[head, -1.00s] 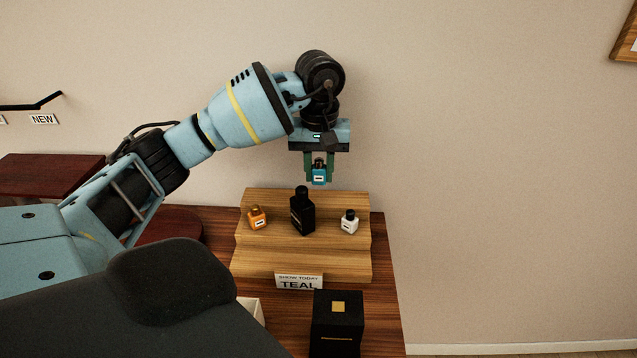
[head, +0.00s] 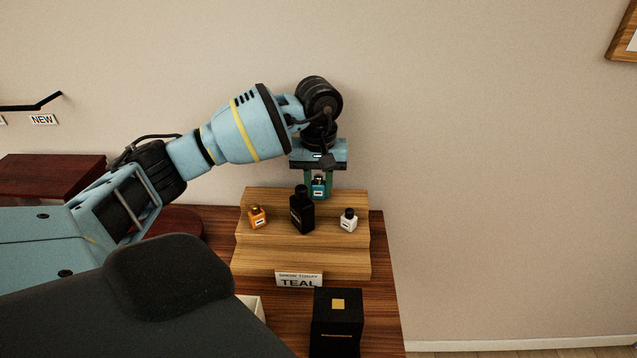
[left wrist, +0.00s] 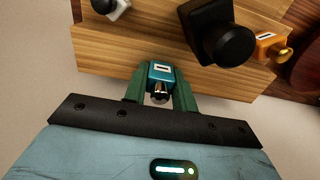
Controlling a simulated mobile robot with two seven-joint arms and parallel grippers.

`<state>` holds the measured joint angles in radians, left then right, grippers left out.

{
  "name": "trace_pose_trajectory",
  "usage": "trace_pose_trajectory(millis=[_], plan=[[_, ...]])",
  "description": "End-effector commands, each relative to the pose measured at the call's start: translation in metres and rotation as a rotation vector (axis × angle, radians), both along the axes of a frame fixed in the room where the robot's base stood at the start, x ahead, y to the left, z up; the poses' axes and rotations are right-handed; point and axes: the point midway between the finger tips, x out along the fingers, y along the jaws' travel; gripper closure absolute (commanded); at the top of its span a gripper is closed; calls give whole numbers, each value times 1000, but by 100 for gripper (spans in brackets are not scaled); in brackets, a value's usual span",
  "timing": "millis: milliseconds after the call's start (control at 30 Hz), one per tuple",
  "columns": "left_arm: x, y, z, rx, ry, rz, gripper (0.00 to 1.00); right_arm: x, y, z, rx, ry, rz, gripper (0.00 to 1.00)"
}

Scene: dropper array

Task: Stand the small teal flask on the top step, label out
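The small teal flask (head: 319,184) is upright between the fingers of my left gripper (head: 318,186), at the top step of the wooden stepped stand (head: 300,262). Its white label faces the head camera. In the left wrist view the green fingers of my left gripper (left wrist: 160,90) are closed on both sides of the teal flask (left wrist: 161,74), with its dark cap toward the gripper. The tall black bottle partly overlaps the flask's surroundings, and I cannot tell whether its base touches the step. My right gripper is not in view.
An orange flask (head: 257,217), a tall black bottle (head: 302,212) and a white flask (head: 348,220) stand on the step in front. A sign reading TEAL (head: 299,281) and a black box (head: 337,325) are nearer. The top step is clear on both sides of the teal flask.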

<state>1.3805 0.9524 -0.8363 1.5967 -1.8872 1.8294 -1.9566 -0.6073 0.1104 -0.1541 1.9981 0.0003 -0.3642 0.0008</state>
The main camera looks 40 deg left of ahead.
Motion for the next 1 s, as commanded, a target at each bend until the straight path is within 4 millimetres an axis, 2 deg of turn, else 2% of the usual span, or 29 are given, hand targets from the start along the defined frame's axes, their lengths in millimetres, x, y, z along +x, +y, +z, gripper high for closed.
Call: trace_pose_trajectory(millis=[33, 167, 433, 567, 667, 1000], plan=[[0, 0, -1, 0, 0, 0, 68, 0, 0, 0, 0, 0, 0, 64], [0, 0, 0, 0, 0, 0, 52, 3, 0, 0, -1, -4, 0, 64], [0, 0, 1, 0, 0, 0, 52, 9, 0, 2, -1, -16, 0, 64], [0, 0, 8, 0, -3, 1, 52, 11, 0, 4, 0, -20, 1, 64], [1, 0, 21, -1, -3, 1, 52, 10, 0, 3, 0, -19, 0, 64], [1, 0, 89, -1, -3, 1, 52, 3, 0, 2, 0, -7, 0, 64]])
